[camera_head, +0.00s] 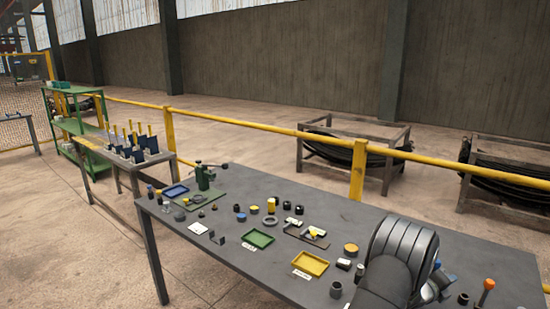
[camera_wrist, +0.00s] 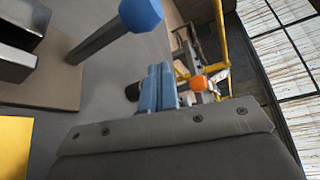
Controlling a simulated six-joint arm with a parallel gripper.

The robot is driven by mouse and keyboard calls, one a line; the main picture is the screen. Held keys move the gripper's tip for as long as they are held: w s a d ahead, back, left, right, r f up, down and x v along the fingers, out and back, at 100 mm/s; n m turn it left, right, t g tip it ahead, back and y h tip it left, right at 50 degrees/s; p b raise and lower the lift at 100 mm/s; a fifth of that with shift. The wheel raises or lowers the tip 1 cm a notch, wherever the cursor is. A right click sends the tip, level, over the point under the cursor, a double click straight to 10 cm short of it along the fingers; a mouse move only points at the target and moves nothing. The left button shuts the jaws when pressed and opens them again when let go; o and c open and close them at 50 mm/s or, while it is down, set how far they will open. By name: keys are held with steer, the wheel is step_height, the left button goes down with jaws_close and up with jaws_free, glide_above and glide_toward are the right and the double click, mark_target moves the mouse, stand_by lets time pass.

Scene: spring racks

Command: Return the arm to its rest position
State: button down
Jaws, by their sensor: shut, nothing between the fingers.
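My gripper shows in the wrist view (camera_wrist: 160,72), its two blue-grey fingers shut together with nothing between them. In the head view my dark arm rises at the lower right over the grey table (camera_head: 240,185) and hides part of it. Little of my gripper can be made out there. A blue-capped post (camera_wrist: 141,14) stands near the fingers at the top of the wrist view, apart from them. An orange knob (camera_wrist: 195,83) shows beyond the fingers; an orange-knobbed handle also stands at the right in the head view (camera_head: 488,285).
The table holds a blue tray (camera_head: 165,192), a green tray (camera_head: 247,239), a yellow tray (camera_head: 300,271), a green fixture (camera_head: 203,176) and several small parts. A yellow rail (camera_head: 240,124) runs behind it. The table's back strip is mostly clear.

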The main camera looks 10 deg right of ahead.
steer(key=d, duration=0.1)
steer(key=m, duration=0.1)
steer(key=s+d, duration=0.1)
steer(key=shift+d+f+y, duration=0.25)
steer(key=shift+d+y, duration=0.05)
steer(key=shift+y, duration=0.1)
steer(key=shift+s+d+f+m+y, duration=0.2)
steer(key=shift+s+f+m+y, duration=0.1)
steer(key=shift+f+m+y, duration=0.25)
steer(key=shift+s+d+f+m+y, duration=0.25)
steer(key=shift+f+m+y, duration=0.1)
steer(key=shift+f+m, duration=0.25)
steer(key=shift+r, duration=0.1)
steer(key=shift+a+t, duration=0.1)
steer(key=shift+t, duration=0.2)
